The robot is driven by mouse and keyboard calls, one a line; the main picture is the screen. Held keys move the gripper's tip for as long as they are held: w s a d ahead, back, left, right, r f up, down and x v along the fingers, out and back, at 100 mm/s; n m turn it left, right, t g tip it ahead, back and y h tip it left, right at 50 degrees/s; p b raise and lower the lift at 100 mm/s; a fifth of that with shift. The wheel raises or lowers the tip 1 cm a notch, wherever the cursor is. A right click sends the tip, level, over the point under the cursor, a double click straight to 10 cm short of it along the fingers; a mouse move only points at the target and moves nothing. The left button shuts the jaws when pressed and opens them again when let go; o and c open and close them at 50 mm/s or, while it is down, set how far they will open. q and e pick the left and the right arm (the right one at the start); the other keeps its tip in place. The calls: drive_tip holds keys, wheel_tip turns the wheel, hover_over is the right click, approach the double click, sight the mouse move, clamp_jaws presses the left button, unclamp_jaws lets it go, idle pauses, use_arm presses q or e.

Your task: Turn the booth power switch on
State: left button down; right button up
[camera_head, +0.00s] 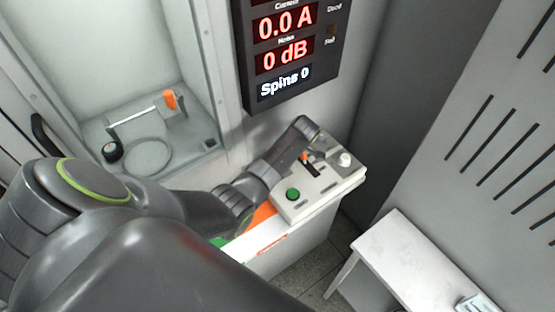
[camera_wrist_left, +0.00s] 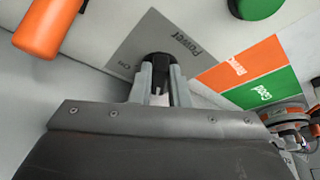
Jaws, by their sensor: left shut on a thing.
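The power switch (camera_wrist_left: 160,62) is a black toggle in the left wrist view. It stands on a grey plate (camera_wrist_left: 190,38) printed "Power". My left gripper (camera_wrist_left: 158,84) is shut on the toggle, one finger on each side. The end of the toggle's travel that it stands at cannot be read clearly. In the head view my left arm reaches over the white control box (camera_head: 325,190) and hides the switch and the fingertips. My right gripper is in neither view.
An orange lever handle (camera_wrist_left: 45,28) and a green button (camera_wrist_left: 258,6) are close to the switch. Orange and green labelled areas (camera_wrist_left: 245,75) lie beside it. The display (camera_head: 290,50) reads 0.0 A, 0 dB, Spins 0. A white table (camera_head: 420,265) stands right.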

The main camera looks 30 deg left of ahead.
use_arm(q)
drive_tip(key=m+p, duration=0.1)
drive_tip(key=m+t+p, duration=0.1)
drive_tip(key=m+p, duration=0.1)
drive_tip(key=shift+s+r+m+p, duration=0.25)
drive_tip(key=shift+s+m+p, duration=0.1)
drive_tip(key=shift+s+m, duration=0.05)
drive_tip(key=m+p, duration=0.1)
drive_tip(key=m+t+p, duration=0.1)
drive_tip(key=m, duration=0.1)
drive_tip(key=m+t+p, duration=0.1)
drive_tip(key=shift+s+a+h+p, duration=0.1)
drive_tip(key=shift+s+h+p, duration=0.2)
drive_tip(key=shift+s+p, duration=0.1)
drive_tip(key=m+p, duration=0.1)
drive_tip(key=m+t+p, duration=0.1)
drive_tip(key=m, duration=0.1)
drive_tip(key=m+h, duration=0.1)
drive_tip(key=shift+s+a+f+m+p, duration=0.1)
drive_tip(key=shift+s+a+m+p, duration=0.15)
drive_tip(key=shift+m+p, duration=0.15)
drive_tip(key=shift+s+a+f+m+t+h+p, duration=0.15)
drive_tip(key=shift+m+t+h+p, duration=0.2)
drive_tip(key=shift+m, duration=0.45)
drive_tip(key=shift+w+a+r+m+t+h+p, duration=0.15)
drive_tip(key=shift+m+t+p, duration=0.2)
drive_tip(key=shift+m, duration=0.45)
drive_tip(key=shift+s+f, duration=0.15)
drive_tip(key=c, duration=1.4)
unclamp_jaws()
